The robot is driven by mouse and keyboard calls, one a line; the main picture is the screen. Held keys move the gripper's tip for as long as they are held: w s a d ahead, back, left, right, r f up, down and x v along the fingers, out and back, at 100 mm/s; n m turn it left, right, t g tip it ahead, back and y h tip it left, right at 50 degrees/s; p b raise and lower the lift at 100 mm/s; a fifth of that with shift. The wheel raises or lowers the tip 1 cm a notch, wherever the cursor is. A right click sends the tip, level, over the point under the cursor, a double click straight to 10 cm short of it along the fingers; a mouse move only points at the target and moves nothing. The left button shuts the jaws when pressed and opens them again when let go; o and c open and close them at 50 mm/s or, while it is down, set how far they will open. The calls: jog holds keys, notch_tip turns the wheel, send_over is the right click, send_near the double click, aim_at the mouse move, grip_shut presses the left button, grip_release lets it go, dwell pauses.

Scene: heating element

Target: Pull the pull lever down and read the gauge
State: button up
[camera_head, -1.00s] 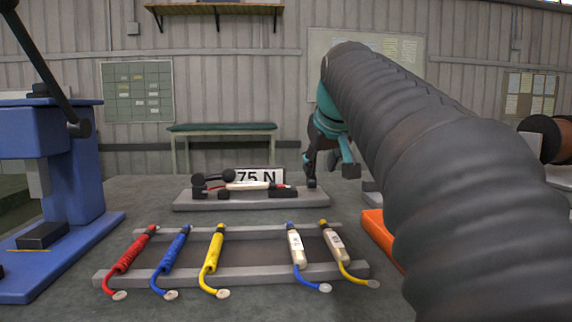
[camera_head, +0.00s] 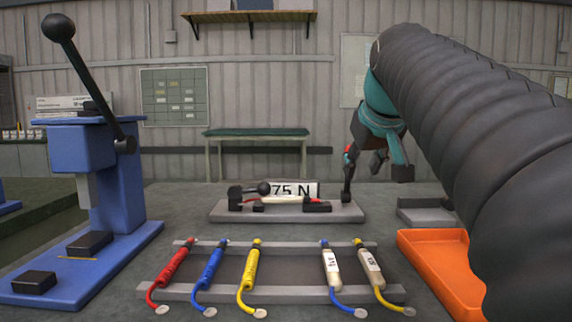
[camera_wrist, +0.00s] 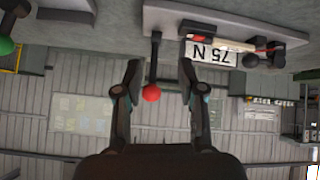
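The pull tester is a grey base (camera_head: 230,214) on the bench with black clamps and a white-sleeved cable lying across it. Its white display plate (camera_head: 300,188) reads "75 N", partly covered from below in the head view; the plate shows upside down in the wrist view (camera_wrist: 209,52). A dark lever rod with a red knob (camera_wrist: 152,93) stands up at the base's end, looking upright. My gripper (camera_wrist: 160,68) is open, with one finger on each side of the rod. I see gaps between fingers and rod. In the head view my gripper is at the base's right end.
A rack (camera_head: 290,295) with red, blue, yellow and white-sleeved cables lies in front of the tester. A blue press (camera_head: 125,190) with a long black-balled handle stands at left. An orange tray (camera_head: 430,270) lies at right beneath my arm.

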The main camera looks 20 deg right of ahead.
jog(key=shift+p+v, duration=0.9)
jog(key=shift+v, duration=1.55)
jog(key=shift+s+f, duration=0.15)
jog(key=shift+f, duration=0.05)
jog(key=v, duration=1.2)
jog(key=shift+r, duration=0.15)
jog(key=shift+s+a, duration=0.1)
jog(key=shift+a, duration=0.1)
